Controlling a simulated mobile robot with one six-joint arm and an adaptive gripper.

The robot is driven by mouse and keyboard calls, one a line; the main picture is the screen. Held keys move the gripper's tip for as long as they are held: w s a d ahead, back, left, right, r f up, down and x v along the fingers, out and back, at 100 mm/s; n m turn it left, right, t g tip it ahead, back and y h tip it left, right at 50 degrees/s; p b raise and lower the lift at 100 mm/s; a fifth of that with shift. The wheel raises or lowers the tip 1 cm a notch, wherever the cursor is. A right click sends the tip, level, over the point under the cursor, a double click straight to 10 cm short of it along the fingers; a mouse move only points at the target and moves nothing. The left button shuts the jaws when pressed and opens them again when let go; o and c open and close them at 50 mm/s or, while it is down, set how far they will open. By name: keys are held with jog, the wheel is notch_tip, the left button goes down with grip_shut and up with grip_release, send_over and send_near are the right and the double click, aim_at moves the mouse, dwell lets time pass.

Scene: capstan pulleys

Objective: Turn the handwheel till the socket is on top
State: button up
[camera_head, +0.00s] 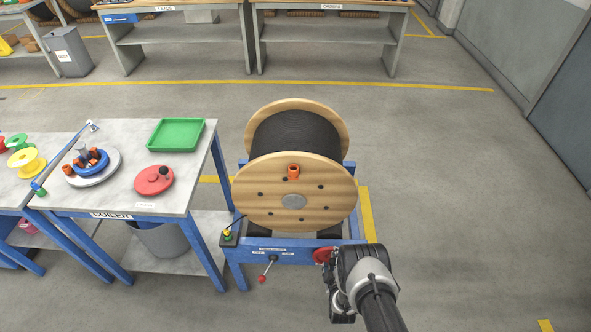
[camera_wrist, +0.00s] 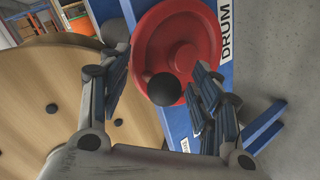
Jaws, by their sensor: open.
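The red handwheel (camera_wrist: 190,45) with a black ball knob (camera_wrist: 165,89) is on a blue frame marked DRUM in the wrist view. In the head view only a small part of the handwheel (camera_head: 322,255) shows beside my arm. My gripper (camera_wrist: 160,70) is open, one finger on each side of the knob; I cannot tell whether either finger touches it. In the head view my arm hides most of the gripper. The orange socket (camera_head: 293,171) is on the drum's wooden flange (camera_head: 258,203), directly above the grey hub (camera_head: 293,202).
A table marked COILER (camera_head: 110,203) stands left of the drum, with another red wheel (camera_head: 153,180) and a green tray (camera_head: 175,135). A lever with a red tip (camera_head: 262,279) juts from the drum stand's front. The floor to the right is clear.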

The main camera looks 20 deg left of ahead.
jog(key=shift+s, duration=0.15)
jog(key=s+d+p, duration=0.2)
jog(key=s, duration=0.4)
jog(key=shift+s, duration=0.3)
jog(key=shift+s+f, duration=0.1)
jog(key=shift+f, duration=0.05)
dwell(0.4)
